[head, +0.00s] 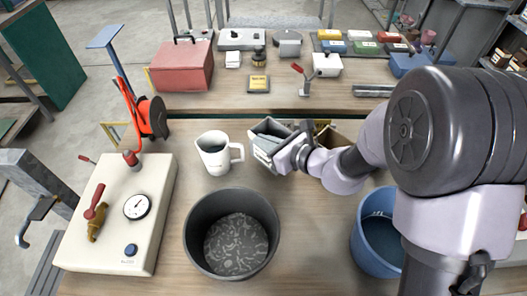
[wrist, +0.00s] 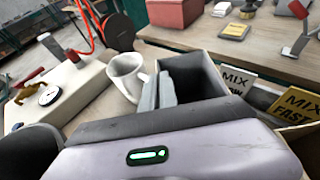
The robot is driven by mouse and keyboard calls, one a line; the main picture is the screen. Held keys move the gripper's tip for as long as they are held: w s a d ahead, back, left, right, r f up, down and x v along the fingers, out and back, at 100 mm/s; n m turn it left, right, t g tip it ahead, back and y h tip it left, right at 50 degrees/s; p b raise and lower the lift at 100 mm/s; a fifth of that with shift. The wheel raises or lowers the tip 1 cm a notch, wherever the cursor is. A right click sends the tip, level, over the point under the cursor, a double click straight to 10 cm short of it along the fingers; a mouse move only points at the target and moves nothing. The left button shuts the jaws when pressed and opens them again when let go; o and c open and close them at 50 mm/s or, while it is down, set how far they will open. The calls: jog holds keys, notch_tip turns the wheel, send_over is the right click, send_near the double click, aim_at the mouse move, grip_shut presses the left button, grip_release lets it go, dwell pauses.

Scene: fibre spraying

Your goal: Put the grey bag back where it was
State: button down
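My gripper (head: 282,150) is over the middle of the bench, between a white mug and a brown box. Its housing with a green light fills the bottom of the wrist view. At its fingertips is a grey, open-topped, box-like holder (wrist: 208,84), dark inside; it also shows in the head view (head: 268,128).
The white mug (head: 214,154) stands just left of the holder. A dark bucket (head: 196,226) with pale fibres is in front, a blue bucket (head: 364,243) at right. A gauge machine (head: 112,240) is at left.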

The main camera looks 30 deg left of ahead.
aim_at(263, 166)
jog(key=shift+f+b, duration=0.95)
jog(key=shift+f, duration=0.95)
jog(key=c, duration=1.6)
grip_release()
jog(key=shift+c, duration=0.2)
